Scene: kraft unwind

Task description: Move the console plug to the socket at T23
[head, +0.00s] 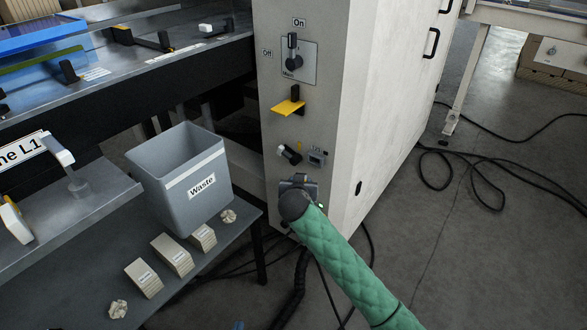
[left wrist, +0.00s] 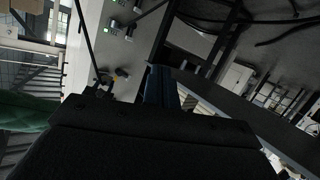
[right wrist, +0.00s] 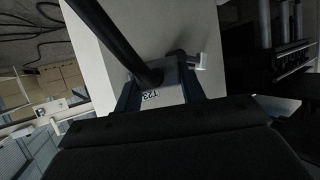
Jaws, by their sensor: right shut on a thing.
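My right arm, in a green sleeve, reaches from the lower right of the head view to the front of a pale cabinet (head: 345,120). My right gripper (head: 297,181) is at its lower panel. In the right wrist view the fingers (right wrist: 160,92) are shut on the console plug, mostly hidden between them, and a thick black cable (right wrist: 115,35) runs from it. A T23 label (right wrist: 159,94) shows between the fingers. I cannot tell whether the plug is seated.
A yellow lever (head: 288,107) and an On/Off switch (head: 294,60) are higher. A grey Waste bin (head: 165,185) stands left. Loose cables (head: 480,185) lie on the floor.

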